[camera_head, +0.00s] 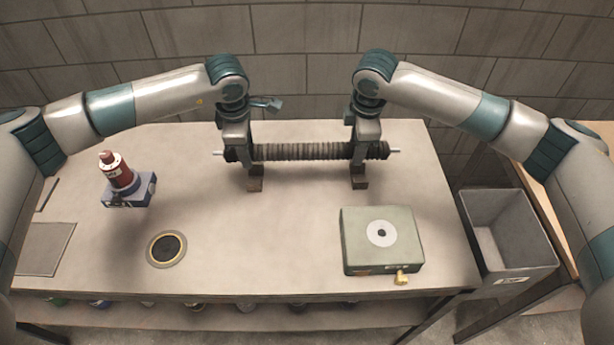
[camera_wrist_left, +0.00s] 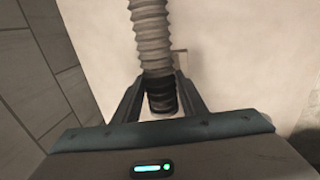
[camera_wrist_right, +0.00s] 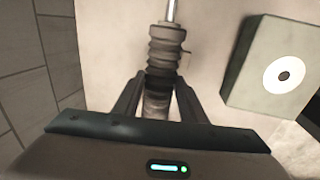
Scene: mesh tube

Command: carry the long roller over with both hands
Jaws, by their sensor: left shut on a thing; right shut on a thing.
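The long roller (camera_head: 305,152) is a dark ribbed tube with thin metal pins at its ends, and it lies level across the back of the table. My left gripper (camera_head: 238,153) is shut on the roller near its left end. The ribbed tube also shows between the fingers in the left wrist view (camera_wrist_left: 152,45). My right gripper (camera_head: 361,153) is shut on the roller near its right end, whose ribs and pin show in the right wrist view (camera_wrist_right: 166,48). Small brown blocks (camera_head: 255,184) (camera_head: 359,183) show below both grippers; I cannot tell whether the roller touches them.
A green-grey box (camera_head: 357,232) with a white disc and brass knob stands at the front right. A red device on a blue base (camera_head: 129,190) and a dark round disc (camera_head: 166,249) are on the left. A grey bin (camera_head: 508,232) stands beyond the table's right edge. The table's middle is clear.

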